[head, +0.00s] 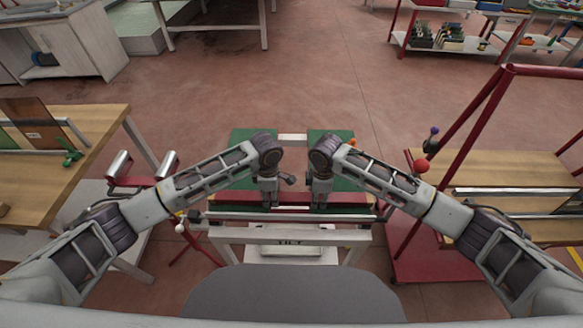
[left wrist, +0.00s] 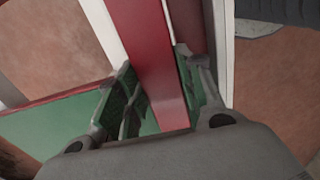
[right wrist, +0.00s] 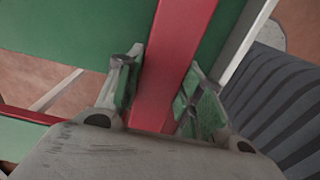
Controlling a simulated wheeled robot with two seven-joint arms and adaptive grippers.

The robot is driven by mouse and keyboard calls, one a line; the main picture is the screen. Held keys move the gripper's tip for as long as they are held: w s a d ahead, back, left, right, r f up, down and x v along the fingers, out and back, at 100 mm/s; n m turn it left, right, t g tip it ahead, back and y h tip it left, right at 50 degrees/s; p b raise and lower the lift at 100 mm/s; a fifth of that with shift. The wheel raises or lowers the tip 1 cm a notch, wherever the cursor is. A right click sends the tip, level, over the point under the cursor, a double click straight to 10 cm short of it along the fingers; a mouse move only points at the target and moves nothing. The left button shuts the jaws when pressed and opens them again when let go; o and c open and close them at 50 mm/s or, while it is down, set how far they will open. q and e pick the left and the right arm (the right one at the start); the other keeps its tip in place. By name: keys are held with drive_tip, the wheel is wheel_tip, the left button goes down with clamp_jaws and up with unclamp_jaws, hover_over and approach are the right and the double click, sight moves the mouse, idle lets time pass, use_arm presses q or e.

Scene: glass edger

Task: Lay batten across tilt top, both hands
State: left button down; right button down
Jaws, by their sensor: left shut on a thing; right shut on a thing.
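The batten is a long red bar (head: 293,198) running left to right across the near part of the tilt top, which has green panels (head: 343,178). My left gripper (head: 268,203) and my right gripper (head: 320,203) are both on the batten, close together near its middle. In the left wrist view the red batten (left wrist: 150,50) passes between the green-padded fingers, which are shut on it. In the right wrist view the batten (right wrist: 175,55) also lies between the shut fingers. I cannot tell whether the batten touches the top beneath it.
A wooden bench (head: 60,160) stands at the left, beside a stand with grey rollers (head: 120,167). A red-framed rack (head: 490,110) and another wooden surface (head: 500,170) are at the right. The floor (head: 270,80) beyond the tilt top is clear.

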use_arm(q)
drive_tip(key=shift+f, duration=0.1)
use_arm(e)
drive_tip(key=shift+f, duration=0.15)
use_arm(q)
drive_tip(key=c, duration=0.9)
unclamp_jaws()
use_arm(e)
drive_tip(key=c, duration=0.9)
unclamp_jaws()
use_arm(q)
drive_tip(key=shift+r, duration=6)
use_arm(e)
drive_tip(key=shift+r, duration=6.05)
drive_tip(key=shift+f, duration=0.1)
